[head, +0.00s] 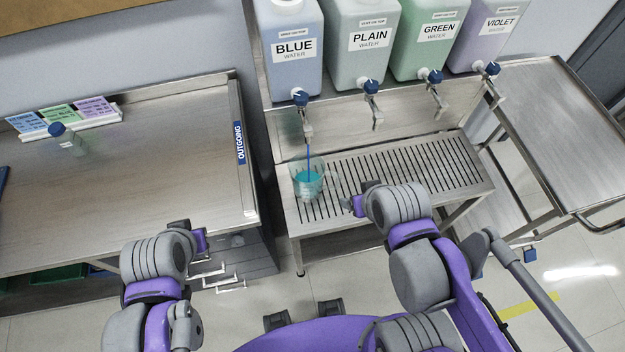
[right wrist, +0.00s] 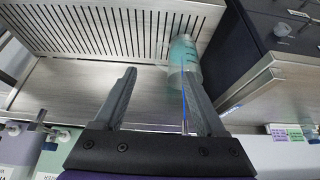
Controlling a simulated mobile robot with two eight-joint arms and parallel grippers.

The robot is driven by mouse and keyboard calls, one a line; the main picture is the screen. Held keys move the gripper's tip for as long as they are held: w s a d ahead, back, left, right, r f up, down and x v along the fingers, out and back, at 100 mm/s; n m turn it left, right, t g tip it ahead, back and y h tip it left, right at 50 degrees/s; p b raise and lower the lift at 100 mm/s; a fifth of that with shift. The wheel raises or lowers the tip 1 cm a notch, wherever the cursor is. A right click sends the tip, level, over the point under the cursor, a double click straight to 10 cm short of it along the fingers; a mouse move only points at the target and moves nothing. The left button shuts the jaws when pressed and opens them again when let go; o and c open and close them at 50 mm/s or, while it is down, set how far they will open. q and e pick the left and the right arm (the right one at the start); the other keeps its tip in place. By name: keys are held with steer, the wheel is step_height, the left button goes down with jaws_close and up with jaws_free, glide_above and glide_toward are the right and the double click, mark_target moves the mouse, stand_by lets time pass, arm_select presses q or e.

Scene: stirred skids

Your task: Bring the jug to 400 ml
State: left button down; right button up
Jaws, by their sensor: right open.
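The clear jug (head: 308,182) stands upright on the slotted drip grate under the tap of the BLUE water container (head: 294,45). A thin blue stream (head: 309,150) runs from that tap (head: 304,112) into it. Blue-green liquid shows in the jug, but the marks are too small to read. The jug (right wrist: 184,52) and the stream also show in the right wrist view. My right gripper (head: 350,204) is just right of the jug, open and empty, its fingers (right wrist: 160,74) apart. My left gripper (head: 204,240) is in front of the left bench, away from the jug; its jaws cannot be made out.
PLAIN (head: 370,42), GREEN (head: 427,38) and VIOLET (head: 500,30) containers stand in line to the right, each with a tap. The left bench (head: 150,170) has an OUTGOING label, a capped bottle (head: 68,140) and colored cards (head: 62,116). The grate (head: 410,170) is clear right of the jug.

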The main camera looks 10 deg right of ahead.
step_height(320, 180, up, 19)
steer(key=n+g, duration=0.6)
steer(key=n, duration=0.2)
glide_above(301, 95)
arm_select(q)
steer(key=shift+s+f+b, duration=0.25)
steer(key=shift+f+b, duration=0.15)
steer(key=shift+f, duration=0.15)
steer(key=shift+s+f+b, duration=0.2)
steer(key=shift+f+b, duration=0.15)
steer(key=shift+f, duration=0.2)
arm_select(e)
step_height(301, 95, down, 10)
steer(key=shift+f, duration=0.1)
steer(key=shift+c, duration=0.3)
jaws_close()
